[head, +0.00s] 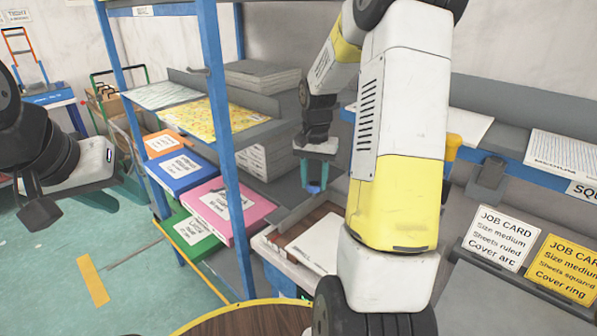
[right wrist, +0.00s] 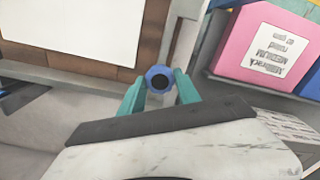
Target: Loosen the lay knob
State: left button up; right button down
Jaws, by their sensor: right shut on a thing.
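The lay knob (right wrist: 159,79) is a small round blue knob with a dark centre, seen end-on in the right wrist view. My right gripper (right wrist: 158,86) has its teal fingers on either side of the knob and is shut on it. In the head view the right gripper (head: 315,186) points down beyond my large white and yellow arm, with a bit of blue between its fingers. My left gripper (head: 42,208) hangs at the far left over the floor, away from the knob; its finger opening cannot be made out.
A wooden board (head: 298,226) with a white sheet (head: 318,243) lies near the right gripper. A blue-framed shelf holds pink (head: 232,207), blue (head: 188,171) and green (head: 190,234) boxes. Job cards (head: 500,237) stand at right. Open floor lies at left.

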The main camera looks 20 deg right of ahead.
jog(key=n, duration=1.3)
jog(key=shift+n, duration=0.3)
jog(key=n, duration=0.4)
jog(key=shift+n, duration=0.3)
jog(key=c, duration=0.9)
grip_release()
jog(key=shift+o, duration=0.2)
